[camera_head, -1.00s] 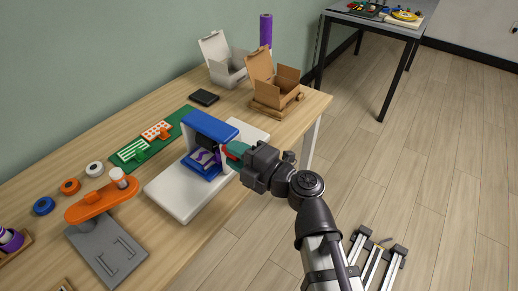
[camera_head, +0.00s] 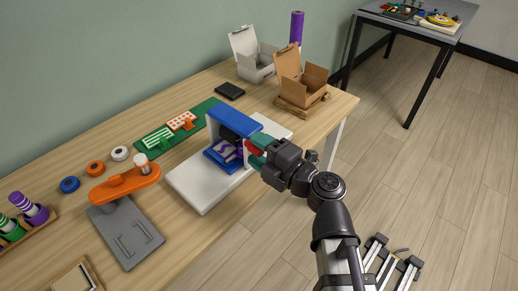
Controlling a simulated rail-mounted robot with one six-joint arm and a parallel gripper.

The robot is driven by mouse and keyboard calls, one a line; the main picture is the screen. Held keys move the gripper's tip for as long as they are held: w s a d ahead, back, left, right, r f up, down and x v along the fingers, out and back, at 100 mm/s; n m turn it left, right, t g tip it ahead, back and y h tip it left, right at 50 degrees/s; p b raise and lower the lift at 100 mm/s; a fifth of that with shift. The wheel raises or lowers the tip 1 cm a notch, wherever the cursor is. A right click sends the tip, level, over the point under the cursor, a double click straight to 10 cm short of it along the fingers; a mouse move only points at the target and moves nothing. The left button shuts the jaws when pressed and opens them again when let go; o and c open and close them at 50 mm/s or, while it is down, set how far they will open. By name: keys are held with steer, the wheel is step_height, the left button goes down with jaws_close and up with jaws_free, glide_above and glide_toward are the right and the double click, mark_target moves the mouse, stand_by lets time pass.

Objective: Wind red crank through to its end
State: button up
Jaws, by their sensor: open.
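A blue and white press-like machine (camera_head: 182,183) stands on the wooden table, with a blue top and a purple-patterned piece on its blue inner tray (camera_head: 214,162). A small red part (camera_head: 251,147), which looks like the red crank, shows at the machine's right side. My gripper (camera_head: 256,152) is at that side, its green fingertips around or beside the red part. The gripper is open. Most of the crank is hidden by the fingers, and I cannot tell whether they touch it.
An orange-armed device (camera_head: 124,184) on a grey base stands to the left. Tape rolls (camera_head: 95,168) and a green mat (camera_head: 155,145) lie behind. Open boxes (camera_head: 303,84) stand at the table's far right end. Free floor lies to the right.

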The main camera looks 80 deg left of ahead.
steer(key=v, duration=1.1)
